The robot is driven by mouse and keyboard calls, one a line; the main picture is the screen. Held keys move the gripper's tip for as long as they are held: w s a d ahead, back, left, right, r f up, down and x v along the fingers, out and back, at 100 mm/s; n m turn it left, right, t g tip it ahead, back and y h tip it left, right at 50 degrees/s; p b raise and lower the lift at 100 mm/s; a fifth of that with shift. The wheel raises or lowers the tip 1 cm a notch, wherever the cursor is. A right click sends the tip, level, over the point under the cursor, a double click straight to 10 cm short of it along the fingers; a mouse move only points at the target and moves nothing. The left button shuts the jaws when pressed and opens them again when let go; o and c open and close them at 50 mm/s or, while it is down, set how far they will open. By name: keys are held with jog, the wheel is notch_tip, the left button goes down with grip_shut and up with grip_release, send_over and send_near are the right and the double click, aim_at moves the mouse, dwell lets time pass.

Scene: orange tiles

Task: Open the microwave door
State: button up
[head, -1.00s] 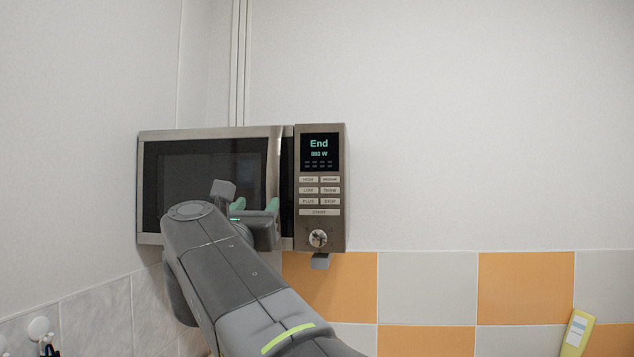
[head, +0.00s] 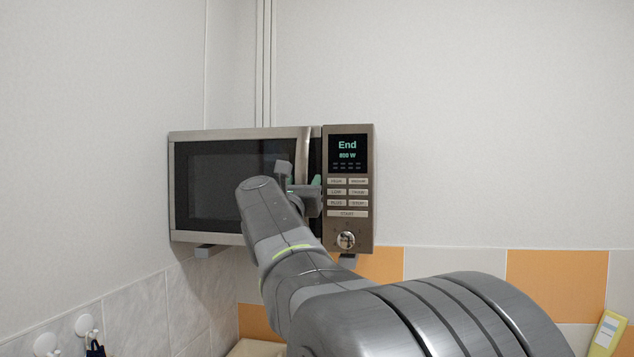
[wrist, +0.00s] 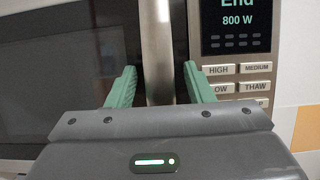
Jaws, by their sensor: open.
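The microwave (head: 364,215) hangs on the wall, with a silver frame and a lit display reading "End". Its door (head: 215,185) has a dark window at the left and looks shut. The upright metal handle (head: 304,150) runs along the door's right side, beside the button panel. My gripper (head: 303,182) is open in front of the handle's lower half. In the wrist view the handle (wrist: 157,45) passes between the two green fingers of my gripper (wrist: 160,68), with a gap on each side. Its lower part is hidden behind my gripper.
A side wall (head: 120,180) stands close to the microwave's left. White hooks (head: 85,326) are on its tiles at lower left. A yellow item (head: 607,335) is at lower right. The wall right of the microwave is bare.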

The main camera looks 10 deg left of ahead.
grip_shut()
jog(key=shift+s, duration=0.1)
